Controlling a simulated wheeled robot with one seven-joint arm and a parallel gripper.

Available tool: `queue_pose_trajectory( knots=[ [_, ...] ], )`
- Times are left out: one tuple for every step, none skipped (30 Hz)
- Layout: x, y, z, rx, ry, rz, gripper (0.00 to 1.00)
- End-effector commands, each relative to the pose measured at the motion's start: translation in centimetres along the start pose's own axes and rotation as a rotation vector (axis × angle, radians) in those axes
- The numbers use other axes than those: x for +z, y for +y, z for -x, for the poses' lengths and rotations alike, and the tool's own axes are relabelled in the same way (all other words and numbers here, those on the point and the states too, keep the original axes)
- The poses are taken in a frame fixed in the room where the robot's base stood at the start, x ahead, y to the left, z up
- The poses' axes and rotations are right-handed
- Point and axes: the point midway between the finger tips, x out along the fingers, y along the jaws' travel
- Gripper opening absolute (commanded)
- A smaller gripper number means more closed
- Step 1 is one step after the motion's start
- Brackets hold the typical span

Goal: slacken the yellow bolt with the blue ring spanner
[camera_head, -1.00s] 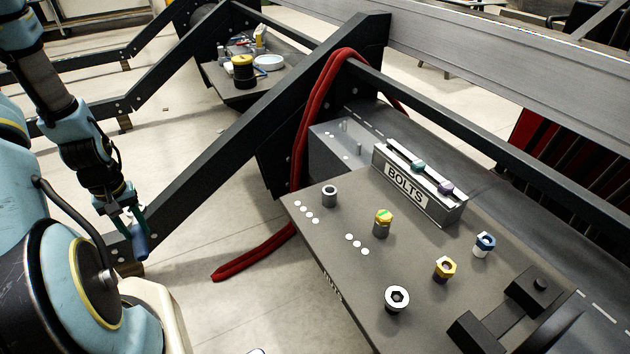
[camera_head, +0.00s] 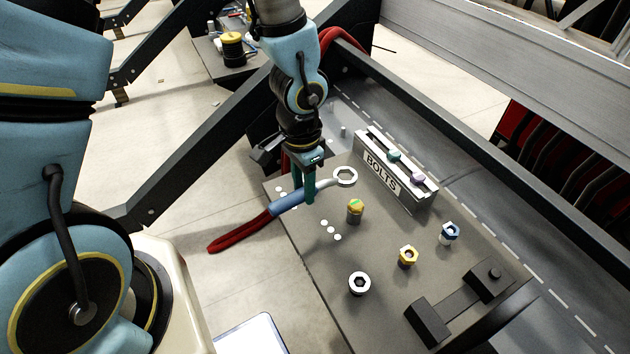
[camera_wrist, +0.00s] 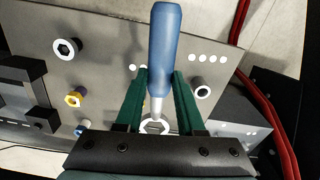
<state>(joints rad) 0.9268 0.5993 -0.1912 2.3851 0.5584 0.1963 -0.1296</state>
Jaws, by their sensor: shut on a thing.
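My gripper (camera_head: 309,190) is shut on the blue ring spanner (camera_head: 287,203) by its handle and holds it over the left part of the grey panel. The spanner's pale ring end points right, left of the BOLTS rack, and is on no bolt. In the wrist view the blue handle (camera_wrist: 165,45) runs between the green fingers (camera_wrist: 160,78), with the ring partly hidden by the gripper. A yellow hex bolt (camera_head: 408,256) stands on the panel, right of and nearer than the spanner.
The BOLTS rack (camera_head: 382,178) stands behind the bolts. A blue-and-white bolt (camera_head: 450,233), a white-rimmed socket (camera_head: 359,283) and a black fixture (camera_head: 430,320) are on the panel. A dark beam crosses behind.

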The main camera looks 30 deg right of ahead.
Motion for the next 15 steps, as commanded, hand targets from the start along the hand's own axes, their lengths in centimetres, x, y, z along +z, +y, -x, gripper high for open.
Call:
queue_pose_trajectory(
  knots=[
    [-0.3,1.2,0.6,-0.002,0.000,-0.048,0.00],
    [-0.5,1.7,0.8,-0.002,0.000,-0.069,0.00],
    [-0.6,2.2,0.9,-0.003,0.001,-0.092,0.00],
    [-0.7,2.5,1.0,-0.004,0.001,-0.105,0.00],
    [-0.7,2.8,1.1,-0.004,0.001,-0.114,0.00],
    [-0.7,3.0,1.1,-0.004,0.001,-0.122,0.00],
    [-0.7,3.0,1.1,-0.004,0.001,-0.126,0.00],
    [-0.8,3.1,1.1,-0.004,0.001,-0.128,0.00],
    [-0.8,3.1,1.1,-0.004,0.001,-0.128,0.00],
    [-0.8,3.1,1.1,-0.004,0.001,-0.127,0.00],
    [-0.8,3.1,1.1,-0.004,0.001,-0.127,0.00],
    [-0.8,3.1,1.1,-0.004,0.001,-0.126,0.00],
    [-0.8,3.1,1.1,-0.004,0.001,-0.126,0.00],
    [-0.8,3.0,1.1,-0.004,0.001,-0.125,0.00],
    [-0.7,3.0,1.1,-0.004,0.001,-0.125,0.00]
  ],
)
